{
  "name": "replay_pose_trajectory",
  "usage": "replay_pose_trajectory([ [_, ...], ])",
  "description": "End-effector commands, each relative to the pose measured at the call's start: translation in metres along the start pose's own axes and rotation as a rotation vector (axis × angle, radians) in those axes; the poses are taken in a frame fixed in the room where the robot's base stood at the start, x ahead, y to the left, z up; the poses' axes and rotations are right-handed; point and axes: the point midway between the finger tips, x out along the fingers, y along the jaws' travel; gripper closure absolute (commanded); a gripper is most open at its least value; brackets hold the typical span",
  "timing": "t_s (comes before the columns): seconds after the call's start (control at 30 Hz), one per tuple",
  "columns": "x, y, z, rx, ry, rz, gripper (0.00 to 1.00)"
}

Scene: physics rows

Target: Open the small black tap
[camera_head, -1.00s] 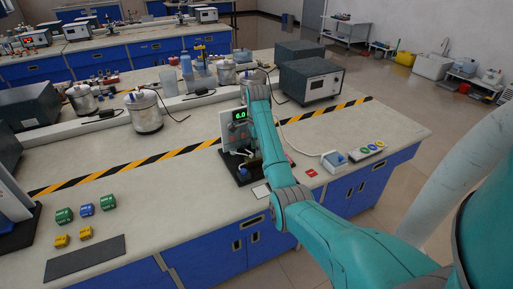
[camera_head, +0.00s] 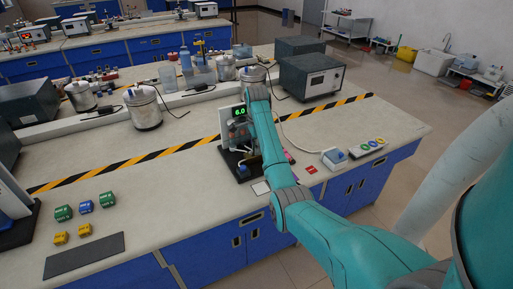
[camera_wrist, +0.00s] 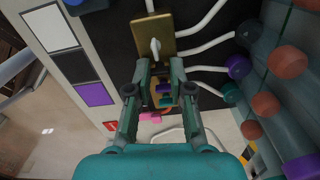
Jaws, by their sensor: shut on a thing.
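A bench device with a white upright panel (camera_head: 229,128), a green display (camera_head: 239,111) reading 6.0 and a black base (camera_head: 232,163) stands at the bench's front. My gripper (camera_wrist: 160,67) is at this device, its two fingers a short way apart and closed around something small. The small black tap cannot be made out clearly; it seems to be between the fingers, which hide it. A brass block (camera_wrist: 153,22) with a pale lever (camera_wrist: 155,48) is just beyond the fingertips. In the head view my arm hides most of the gripper.
White tubes (camera_wrist: 205,68) run from the brass block toward coloured round knobs (camera_wrist: 238,66) at the right. A blue-and-white box (camera_head: 335,159) and a strip of coloured buttons (camera_head: 374,145) lie right of the device.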

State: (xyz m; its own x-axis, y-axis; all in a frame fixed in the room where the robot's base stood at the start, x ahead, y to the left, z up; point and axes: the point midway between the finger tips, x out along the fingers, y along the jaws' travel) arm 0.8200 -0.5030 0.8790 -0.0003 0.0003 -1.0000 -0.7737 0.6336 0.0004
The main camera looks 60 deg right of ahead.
Motion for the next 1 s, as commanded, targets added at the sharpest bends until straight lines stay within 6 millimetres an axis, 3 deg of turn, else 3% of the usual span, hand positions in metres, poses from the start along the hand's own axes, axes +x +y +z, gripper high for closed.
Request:
replay_pose_trajectory([
  [0.7,-0.0002,-0.0006,0.0002,-0.416,0.0,-0.001,1.0],
  [1.0,-0.0002,-0.0007,0.0003,-0.503,0.0,-0.001,1.0],
])
